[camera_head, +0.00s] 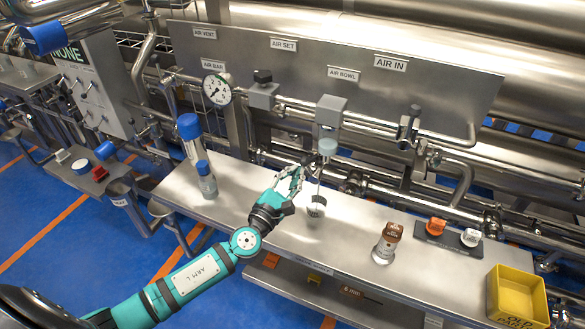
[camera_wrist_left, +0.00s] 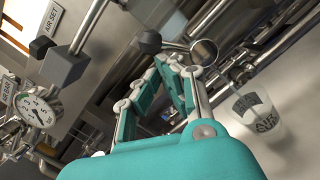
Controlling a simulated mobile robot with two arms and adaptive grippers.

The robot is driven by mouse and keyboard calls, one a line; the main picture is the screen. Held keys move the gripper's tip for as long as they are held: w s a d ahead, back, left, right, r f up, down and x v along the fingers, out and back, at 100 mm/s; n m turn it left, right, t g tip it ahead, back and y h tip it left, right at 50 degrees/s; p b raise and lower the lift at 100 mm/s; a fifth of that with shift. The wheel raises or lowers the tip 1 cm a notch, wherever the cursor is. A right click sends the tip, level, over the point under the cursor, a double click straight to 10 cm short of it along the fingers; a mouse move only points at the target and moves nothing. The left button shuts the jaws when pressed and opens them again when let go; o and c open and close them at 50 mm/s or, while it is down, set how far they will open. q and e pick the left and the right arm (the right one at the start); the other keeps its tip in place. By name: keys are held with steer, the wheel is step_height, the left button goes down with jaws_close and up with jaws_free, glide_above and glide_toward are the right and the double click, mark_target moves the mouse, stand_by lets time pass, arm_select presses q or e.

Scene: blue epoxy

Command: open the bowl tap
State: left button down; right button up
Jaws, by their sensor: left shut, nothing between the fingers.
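The bowl unit under the AIR BOWL label is a grey block (camera_head: 330,108) with a pale cylindrical bowl (camera_head: 327,146) below it. At its foot is a small dark tap, partly hidden by my gripper. In the left wrist view, a black ball knob (camera_wrist_left: 148,42) on a metal rod and a round metal end (camera_wrist_left: 203,52) show just beyond the fingers; I cannot tell how far the tap is turned. My left gripper (camera_head: 298,172) is shut and empty, close beside the tap; its fingers also show in the wrist view (camera_wrist_left: 178,74). Contact is unclear. My right gripper is not in view.
A clear cup (camera_head: 316,207) stands on the steel bench below the bowl. Blue-capped bottles (camera_head: 206,180) stand left. A brown-topped container (camera_head: 386,243), orange and white switches (camera_head: 437,226) and a yellow bin (camera_head: 515,295) stand right. A gauge (camera_head: 217,90) and pipes line the back.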

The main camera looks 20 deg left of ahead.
arm_select(q)
steer(key=r+m+p, duration=0.1)
steer(key=m+p, duration=0.1)
steer(key=d+r+m+p, duration=0.1)
steer(key=m+p, duration=0.1)
steer(key=shift+d+h, duration=0.1)
steer(key=shift+h, duration=0.2)
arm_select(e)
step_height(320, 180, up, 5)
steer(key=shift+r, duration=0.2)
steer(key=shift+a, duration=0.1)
